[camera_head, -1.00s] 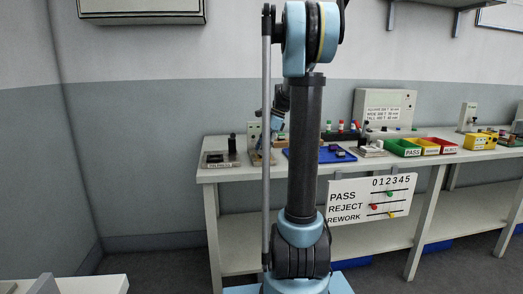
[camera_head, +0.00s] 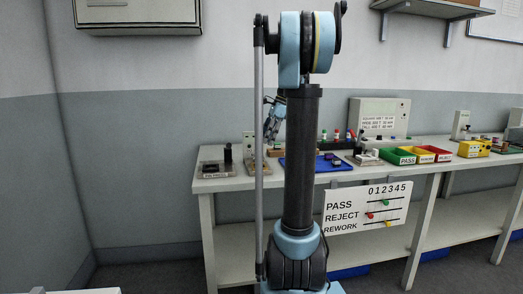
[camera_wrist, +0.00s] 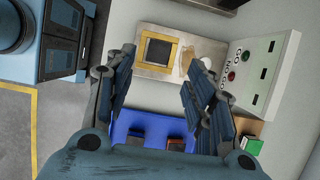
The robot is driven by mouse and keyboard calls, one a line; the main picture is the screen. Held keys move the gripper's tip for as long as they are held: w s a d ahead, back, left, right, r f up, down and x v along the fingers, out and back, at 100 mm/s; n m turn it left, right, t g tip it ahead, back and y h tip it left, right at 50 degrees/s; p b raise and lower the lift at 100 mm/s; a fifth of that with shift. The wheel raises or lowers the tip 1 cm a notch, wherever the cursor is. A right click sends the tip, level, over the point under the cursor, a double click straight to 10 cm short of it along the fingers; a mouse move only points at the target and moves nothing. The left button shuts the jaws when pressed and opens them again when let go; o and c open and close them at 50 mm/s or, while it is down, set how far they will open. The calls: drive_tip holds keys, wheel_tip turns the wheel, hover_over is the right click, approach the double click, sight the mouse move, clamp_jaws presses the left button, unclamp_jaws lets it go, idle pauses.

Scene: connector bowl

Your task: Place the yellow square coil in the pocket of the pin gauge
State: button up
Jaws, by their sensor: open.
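A yellow square ring with a dark centre (camera_wrist: 159,49), which looks like the yellow square coil, lies on a pale fixture plate (camera_wrist: 148,71) at the top middle of the wrist view. The plate looks like the pin gauge; whether the ring is seated in its pocket I cannot tell. My gripper (camera_wrist: 162,60) is open, its two fingers either side of the ring in the picture, with nothing visible between them. In the head view my gripper (camera_head: 271,124) hangs above the bench, beside the fixture with an upright panel (camera_head: 249,142). The ring cannot be made out there.
A blue tray (camera_head: 298,165) with dark parts lies right of the fixture; it shows low in the wrist view (camera_wrist: 127,126). A box with red and green buttons (camera_wrist: 262,72) stands at right. A press-like fixture (camera_head: 215,168) is at the bench's left end. Coloured bins (camera_head: 400,156) stand farther right.

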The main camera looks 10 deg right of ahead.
drive_tip(key=s+a+f+n+h, duration=0.15)
drive_tip(key=s+f+n, duration=0.3)
drive_tip(key=s, duration=0.55)
drive_tip(key=s+a+f+n+h, duration=0.1)
drive_tip(key=s+a+f+n, duration=0.3)
drive_tip(key=s, duration=0.6)
drive_tip(key=s+d+f+n+t+h, duration=0.1)
drive_tip(key=s+f+n+t+h, duration=0.1)
drive_tip(key=s+f+n, duration=0.7)
drive_tip(key=s+f, duration=0.5)
drive_tip(key=f, duration=0.2)
drive_tip(key=shift+s+d+f+n, duration=0.15)
drive_tip(key=shift+s+d+n, duration=0.05)
drive_tip(key=shift+s+n, duration=0.2)
drive_tip(key=shift+w+f, duration=0.2)
drive_tip(key=shift+w, duration=0.2)
